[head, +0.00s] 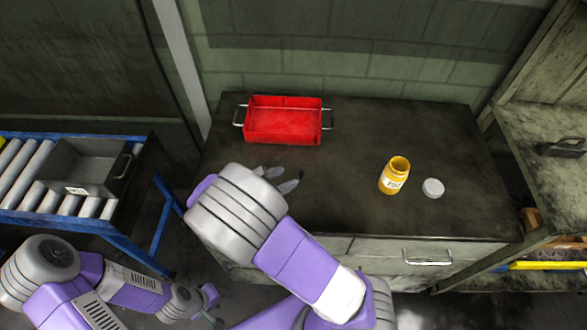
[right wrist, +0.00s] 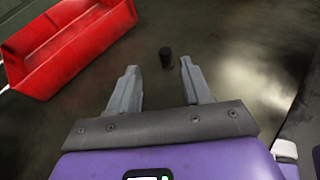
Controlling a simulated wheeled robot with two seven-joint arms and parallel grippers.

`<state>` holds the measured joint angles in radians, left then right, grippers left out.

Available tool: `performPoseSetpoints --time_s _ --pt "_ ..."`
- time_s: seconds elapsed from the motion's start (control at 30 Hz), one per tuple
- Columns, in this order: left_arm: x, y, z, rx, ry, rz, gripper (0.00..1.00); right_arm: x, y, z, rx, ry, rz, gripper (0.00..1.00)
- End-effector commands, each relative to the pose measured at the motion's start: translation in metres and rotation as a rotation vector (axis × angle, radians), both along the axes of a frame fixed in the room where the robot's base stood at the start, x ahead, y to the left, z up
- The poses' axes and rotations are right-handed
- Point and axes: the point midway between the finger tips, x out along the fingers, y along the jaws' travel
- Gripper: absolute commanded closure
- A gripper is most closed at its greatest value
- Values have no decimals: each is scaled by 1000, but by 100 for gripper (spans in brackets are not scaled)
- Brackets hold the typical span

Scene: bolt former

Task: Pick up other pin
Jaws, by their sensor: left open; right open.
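A small dark cylindrical pin (right wrist: 166,58) stands on the dark worktop in the right wrist view. My right gripper (right wrist: 157,72) is open and empty, with the pin just beyond the gap between its fingertips, nearer the right finger. In the head view my right gripper (head: 281,178) is over the worktop in front of the red tray, largely covered by my own arm. I cannot make out the pin in the head view. My left gripper (head: 212,302) is open, low in front of the bench and away from the worktop. I see no second pin.
A red tray (head: 284,138) with metal handles sits at the back left of the bench (head: 430,140); it also shows in the right wrist view (right wrist: 75,55). A yellow jar (head: 391,181) and a white lid (head: 433,188) stand to the right. A grey bin (head: 70,188) sits on rollers at left.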

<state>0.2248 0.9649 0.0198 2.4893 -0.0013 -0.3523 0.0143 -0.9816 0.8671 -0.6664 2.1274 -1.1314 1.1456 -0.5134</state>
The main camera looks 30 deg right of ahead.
Motion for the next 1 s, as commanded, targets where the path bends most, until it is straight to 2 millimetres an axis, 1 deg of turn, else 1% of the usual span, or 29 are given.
performPoseSetpoints --time_s 0.27,0.4,0.5,0.6,0.8,0.87,1.0 --pt "-1 0 -14 0 2 -1 57 6 -29 -14 0 0 -3 51" --pt "-1 0 -25 0 1 0 57 11 -50 -24 -1 2 -5 51" --pt "-1 0 -28 0 1 0 57 14 -59 -27 0 1 -3 51" --pt "-1 0 -29 0 1 0 57 15 -64 -28 0 1 -2 51" --pt "-1 0 -28 0 1 0 57 15 -64 -27 1 0 -1 51" --pt "-1 0 -28 0 1 0 57 15 -64 -27 1 1 -2 60" --pt "-1 0 -28 0 1 0 57 15 -64 -27 1 0 -1 82"
